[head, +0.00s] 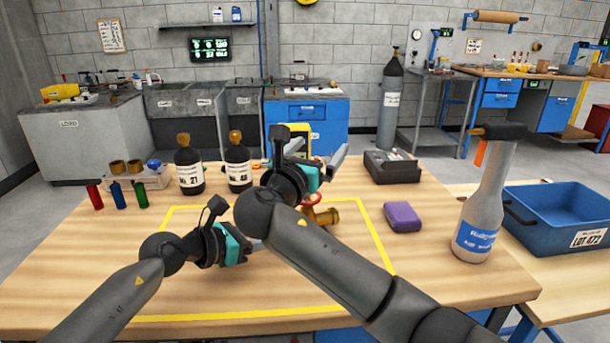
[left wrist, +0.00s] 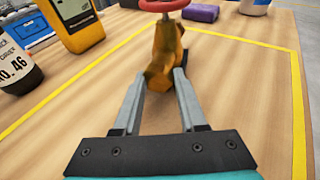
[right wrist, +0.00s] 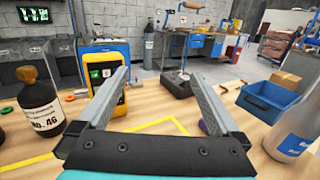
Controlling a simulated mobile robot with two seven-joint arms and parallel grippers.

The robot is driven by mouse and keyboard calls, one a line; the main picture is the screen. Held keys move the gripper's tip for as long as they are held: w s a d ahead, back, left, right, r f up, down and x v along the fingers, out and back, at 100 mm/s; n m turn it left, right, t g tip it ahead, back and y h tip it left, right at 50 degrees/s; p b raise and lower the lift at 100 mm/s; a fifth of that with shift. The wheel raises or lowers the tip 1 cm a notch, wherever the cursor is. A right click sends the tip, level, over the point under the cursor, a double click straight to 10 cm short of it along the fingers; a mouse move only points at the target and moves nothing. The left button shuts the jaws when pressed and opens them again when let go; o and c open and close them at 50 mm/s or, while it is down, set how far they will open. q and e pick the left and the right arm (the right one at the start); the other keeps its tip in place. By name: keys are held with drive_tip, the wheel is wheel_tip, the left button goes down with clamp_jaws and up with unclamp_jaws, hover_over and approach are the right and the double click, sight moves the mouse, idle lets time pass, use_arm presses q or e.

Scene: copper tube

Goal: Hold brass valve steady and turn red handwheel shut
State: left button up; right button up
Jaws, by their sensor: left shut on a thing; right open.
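The brass valve (head: 325,216) lies on the table inside the yellow outline, partly hidden behind my right arm in the head view. The red handwheel (head: 312,198) sits on top of it. In the left wrist view the brass valve (left wrist: 165,58) has its near end between the fingers of my left gripper (left wrist: 160,82), which is shut on it. The red handwheel (left wrist: 165,5) is cut by that view's top edge. My right gripper (head: 330,162) is open and empty, raised above and beyond the valve. In the right wrist view its fingers (right wrist: 153,72) spread with nothing between them.
Two dark bottles (head: 188,165) stand at the back left. A yellow meter (right wrist: 110,75) stands ahead of my right gripper. A purple block (head: 402,216) lies right of the valve. A pale bottle (head: 478,215) and a blue bin (head: 560,215) are farther right.

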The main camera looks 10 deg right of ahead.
drive_tip(key=d+f+n+t+y, duration=0.1)
drive_tip(key=d+n+t+y, duration=0.1)
drive_tip(key=n+g+y, duration=0.2)
drive_tip(key=n+y, duration=0.7)
drive_tip(key=y, duration=0.5)
approach(307, 200)
drive_tip(key=w, duration=0.2)
drive_tip(key=shift+w+f, duration=0.3)
drive_tip(key=shift+f, duration=0.1)
drive_tip(key=x, duration=1.1)
drive_tip(key=shift+w+a+r, duration=0.25)
drive_tip(key=shift+w, duration=0.1)
drive_tip(key=shift+m+t, duration=0.3)
drive_tip(key=c, duration=1.3)
